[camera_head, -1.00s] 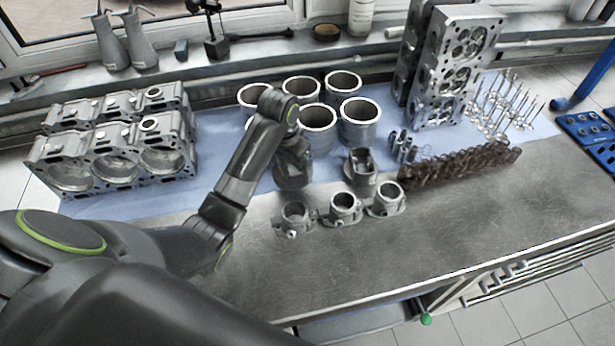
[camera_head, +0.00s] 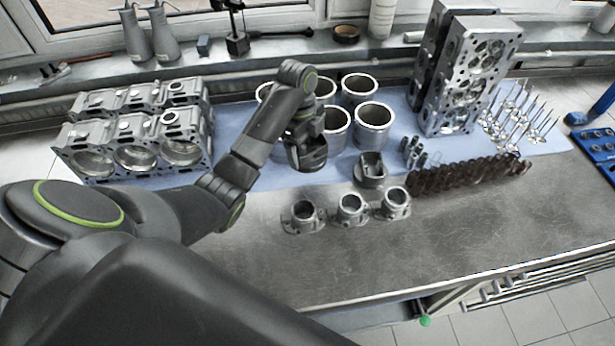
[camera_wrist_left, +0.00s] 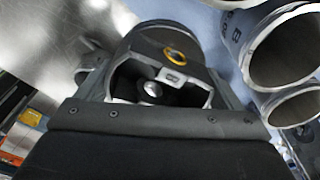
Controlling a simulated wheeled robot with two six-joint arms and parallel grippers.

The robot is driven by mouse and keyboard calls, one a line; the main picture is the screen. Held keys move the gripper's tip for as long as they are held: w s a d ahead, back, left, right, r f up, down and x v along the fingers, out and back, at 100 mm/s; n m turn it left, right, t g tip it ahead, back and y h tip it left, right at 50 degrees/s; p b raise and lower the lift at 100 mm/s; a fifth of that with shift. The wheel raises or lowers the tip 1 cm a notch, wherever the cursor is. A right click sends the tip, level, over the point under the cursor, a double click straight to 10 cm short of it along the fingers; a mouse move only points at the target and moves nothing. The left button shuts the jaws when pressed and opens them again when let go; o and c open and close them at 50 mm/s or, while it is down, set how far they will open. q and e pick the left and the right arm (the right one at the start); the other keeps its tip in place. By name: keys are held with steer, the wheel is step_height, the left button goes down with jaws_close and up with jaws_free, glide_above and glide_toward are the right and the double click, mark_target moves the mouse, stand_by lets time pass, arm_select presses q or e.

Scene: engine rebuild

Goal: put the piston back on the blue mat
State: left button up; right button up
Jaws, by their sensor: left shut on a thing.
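My left gripper (camera_head: 308,148) is shut on a piston (camera_head: 312,163), which shows only as a dark grey shape below the fingers. In the left wrist view the piston (camera_wrist_left: 185,38) is a grey cylinder with an orange ring, seen from its hollow side between the fingers. The blue mat (camera_head: 230,125) lies on the steel bench, and the piston is over its front part. I cannot tell whether the piston touches the mat. A second piston-like part (camera_head: 370,172) stands at the mat's front edge, right of my gripper. My right gripper is not in view.
Several cylinder liners (camera_head: 373,122) stand just behind and right of my gripper. Engine blocks (camera_head: 135,150) are at left, and cylinder heads (camera_head: 470,75) stand at the back right. Three flanged housings (camera_head: 350,207) sit in front. A brown camshaft-like row (camera_head: 465,177) lies right.

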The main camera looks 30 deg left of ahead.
mark_target(307, 159)
arm_select(q)
step_height(307, 159, down, 5)
steer(key=b, duration=0.4)
steer(key=shift+b, duration=0.4)
steer(key=shift+f, duration=0.3)
step_height(307, 159, down, 4)
steer(key=shift+r, duration=0.15)
steer(key=shift+f, duration=0.3)
steer(key=shift+f, duration=0.15)
steer(key=o, duration=1.1)
steer(key=shift+c, duration=0.2)
